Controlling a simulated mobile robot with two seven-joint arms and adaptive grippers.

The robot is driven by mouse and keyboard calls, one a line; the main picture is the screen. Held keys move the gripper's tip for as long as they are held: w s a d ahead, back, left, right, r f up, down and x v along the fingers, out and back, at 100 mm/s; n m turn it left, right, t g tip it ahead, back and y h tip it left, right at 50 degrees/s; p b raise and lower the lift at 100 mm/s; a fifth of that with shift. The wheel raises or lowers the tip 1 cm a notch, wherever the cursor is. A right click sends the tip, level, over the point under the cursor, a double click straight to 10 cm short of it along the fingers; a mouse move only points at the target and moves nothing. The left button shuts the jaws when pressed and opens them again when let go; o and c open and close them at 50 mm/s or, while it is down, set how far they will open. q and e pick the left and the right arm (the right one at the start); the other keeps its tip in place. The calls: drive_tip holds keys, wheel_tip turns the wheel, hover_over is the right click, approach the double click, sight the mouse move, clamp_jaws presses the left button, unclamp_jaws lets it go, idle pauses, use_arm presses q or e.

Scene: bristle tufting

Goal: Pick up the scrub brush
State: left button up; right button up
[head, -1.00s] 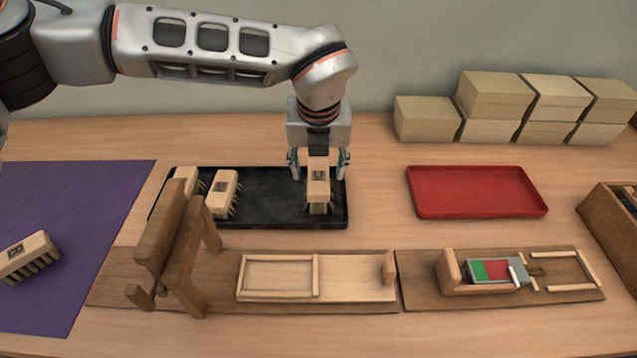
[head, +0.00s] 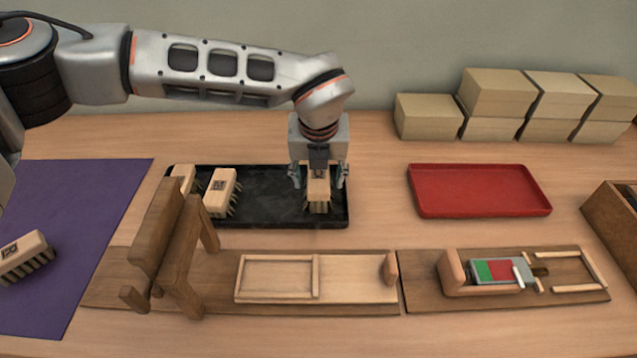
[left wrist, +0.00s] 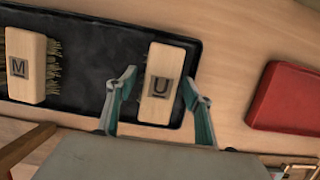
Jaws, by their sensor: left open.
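A scrub brush with a pale wooden block and dark bristles (head: 318,192) stands bristles down at the right end of the black tray (head: 270,207). In the left wrist view its top bears a letter U (left wrist: 161,95). My left gripper (head: 318,180) is open, pointing down over this brush, with a finger on either side of its block. In the left wrist view the fingers (left wrist: 160,110) show gaps to the block. Another brush (head: 220,190), marked M in the left wrist view (left wrist: 26,65), stands further left in the tray. My right gripper is not in view.
One more brush (head: 183,180) is partly hidden behind a wooden stand (head: 170,245). A brush (head: 25,256) lies on the purple mat (head: 85,220). An empty red tray (head: 478,190), wooden fixtures (head: 350,275) and stacked boxes (head: 497,92) are to the right.

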sight(319, 174)
use_arm(q)
drive_tip(key=shift+f, duration=0.2)
idle(0.4)
drive_tip(key=c, duration=1.3)
drive_tip(key=shift+o, duration=0.2)
wheel_tip(319, 174, up, 21)
drive_tip(key=p, duration=0.2)
drive_tip(key=shift+f+p, duration=0.15)
drive_tip(key=shift+p, duration=0.15)
drive_tip(key=shift+o, duration=1)
